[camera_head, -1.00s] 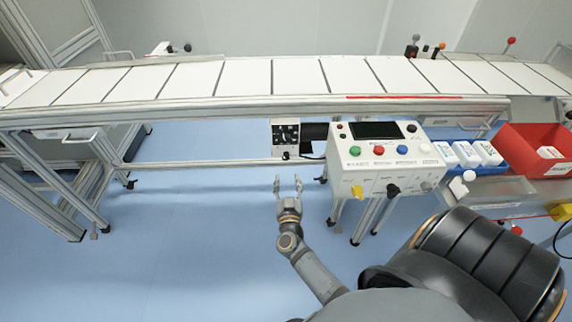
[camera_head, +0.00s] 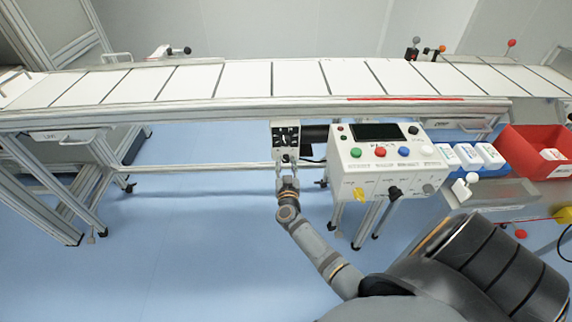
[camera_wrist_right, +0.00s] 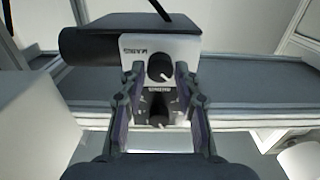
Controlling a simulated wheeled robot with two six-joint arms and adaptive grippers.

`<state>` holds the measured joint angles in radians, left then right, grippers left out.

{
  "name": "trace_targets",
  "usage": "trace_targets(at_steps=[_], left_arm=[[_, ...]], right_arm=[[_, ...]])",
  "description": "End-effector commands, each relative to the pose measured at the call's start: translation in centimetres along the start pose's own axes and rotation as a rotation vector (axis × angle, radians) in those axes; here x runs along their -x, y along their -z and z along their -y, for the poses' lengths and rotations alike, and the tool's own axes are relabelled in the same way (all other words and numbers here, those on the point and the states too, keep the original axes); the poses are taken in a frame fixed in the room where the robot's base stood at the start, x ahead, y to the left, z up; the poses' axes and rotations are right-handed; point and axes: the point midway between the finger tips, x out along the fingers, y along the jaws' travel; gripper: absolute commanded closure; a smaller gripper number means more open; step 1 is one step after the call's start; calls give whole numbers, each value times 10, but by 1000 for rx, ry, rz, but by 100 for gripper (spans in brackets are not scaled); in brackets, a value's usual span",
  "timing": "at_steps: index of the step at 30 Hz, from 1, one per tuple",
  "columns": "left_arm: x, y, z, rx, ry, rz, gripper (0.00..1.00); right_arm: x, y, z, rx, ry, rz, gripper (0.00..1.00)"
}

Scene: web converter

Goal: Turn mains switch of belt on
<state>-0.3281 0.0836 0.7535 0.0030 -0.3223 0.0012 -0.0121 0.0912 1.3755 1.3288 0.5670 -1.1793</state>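The belt's switch box (camera_head: 286,138) is a small pale box with dark knobs, mounted below the conveyor belt beside a dark motor. In the right wrist view the box (camera_wrist_right: 146,48) shows an upper round dark knob (camera_wrist_right: 160,67) and a lower dark knob (camera_wrist_right: 158,112), with lettering that I cannot read surely. My right gripper (camera_head: 288,166) is just in front of the lower part of the box. In the wrist view its two fingers (camera_wrist_right: 159,100) stand apart on either side of the lower knob. I cannot tell whether they touch it. My left gripper is not in view.
A white control panel (camera_head: 385,160) with coloured buttons stands right of the box. The conveyor belt (camera_head: 245,80) runs above it. A red bin (camera_head: 540,150) and white bottles (camera_head: 478,155) are at the right. The floor left of my arm is clear.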

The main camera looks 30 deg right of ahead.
Motion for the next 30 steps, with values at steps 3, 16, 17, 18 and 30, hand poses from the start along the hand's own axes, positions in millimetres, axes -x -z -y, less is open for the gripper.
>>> trace_targets(at_steps=[3, 16, 17, 18, 30], left_arm=[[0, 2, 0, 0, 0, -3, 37], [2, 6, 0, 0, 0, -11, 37], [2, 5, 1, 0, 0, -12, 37], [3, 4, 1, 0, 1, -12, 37], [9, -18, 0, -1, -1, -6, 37]], right_arm=[[0, 0, 0, 0, 0, 0, 88], [0, 1, 0, -42, 0, 0, 100], [0, 1, 0, -54, 0, 0, 100], [0, 1, 0, -74, 0, 1, 100], [0, 1, -1, -402, 0, 1, 100]])
